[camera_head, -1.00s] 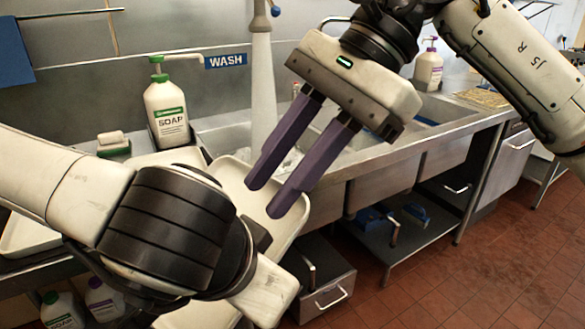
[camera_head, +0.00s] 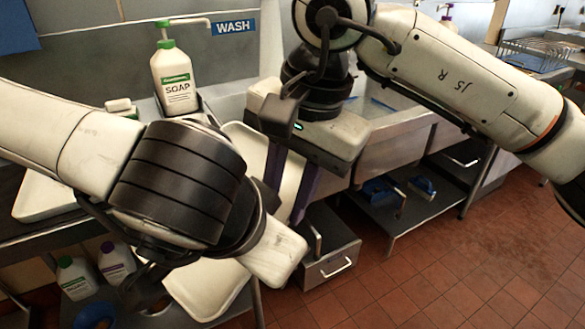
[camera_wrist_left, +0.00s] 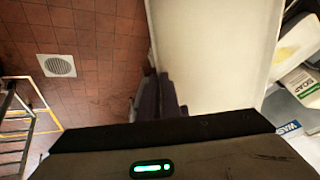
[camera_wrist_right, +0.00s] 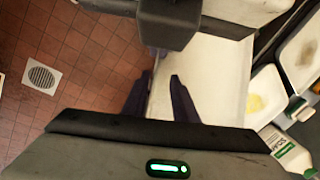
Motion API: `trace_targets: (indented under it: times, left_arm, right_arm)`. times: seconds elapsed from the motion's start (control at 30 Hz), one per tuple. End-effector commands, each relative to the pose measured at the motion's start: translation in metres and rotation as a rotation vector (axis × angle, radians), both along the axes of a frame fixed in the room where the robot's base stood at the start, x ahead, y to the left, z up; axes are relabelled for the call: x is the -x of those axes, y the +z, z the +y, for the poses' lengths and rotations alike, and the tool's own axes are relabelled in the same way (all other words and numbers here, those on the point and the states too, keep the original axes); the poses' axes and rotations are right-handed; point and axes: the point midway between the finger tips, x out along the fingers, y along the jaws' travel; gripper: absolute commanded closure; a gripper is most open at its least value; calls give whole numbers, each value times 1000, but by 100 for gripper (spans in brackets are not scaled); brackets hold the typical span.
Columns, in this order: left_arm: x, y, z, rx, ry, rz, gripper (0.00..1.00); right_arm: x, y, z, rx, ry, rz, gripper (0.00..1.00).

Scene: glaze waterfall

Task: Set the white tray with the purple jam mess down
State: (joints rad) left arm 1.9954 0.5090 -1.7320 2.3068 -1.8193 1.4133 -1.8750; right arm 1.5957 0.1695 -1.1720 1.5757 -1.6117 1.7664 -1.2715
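A white tray (camera_head: 207,292) hangs tilted in front of the sink counter in the head view, partly hidden by my left arm. Its pale face fills the upper middle of the left wrist view (camera_wrist_left: 212,60); no purple jam shows on the visible parts. My left gripper (camera_wrist_left: 158,88) appears shut on the tray's edge; my arm hides its fingers in the head view. My right gripper (camera_head: 283,200) points down at the tray. In the right wrist view its fingers (camera_wrist_right: 160,85) stand apart on either side of the tray's edge (camera_wrist_right: 157,72).
A soap bottle (camera_head: 174,80) stands at the back of the counter. Another white tray (camera_head: 42,197) lies at the left. A tray with a yellow mess (camera_wrist_right: 258,98) shows in the right wrist view. A metal drawer box (camera_head: 330,262) stands low; the tiled floor at right is open.

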Motion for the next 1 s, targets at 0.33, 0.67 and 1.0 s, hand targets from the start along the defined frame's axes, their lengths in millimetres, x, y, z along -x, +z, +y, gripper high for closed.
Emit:
trace_targets:
  times: [0.33, 0.67, 1.0]
  left_arm:
    - [0, 1, 0, 0, 0, -2, 100]
    - [0, 1, 0, 0, -2, -2, 100]
    - [1, 0, -2, 4, -7, 0, 74]
  right_arm:
    - [-1, -16, 4, 0, 1, 1, 74]
    - [-1, -16, 4, -3, 1, -1, 100]
    - [-2, -14, 5, -7, 1, -3, 100]
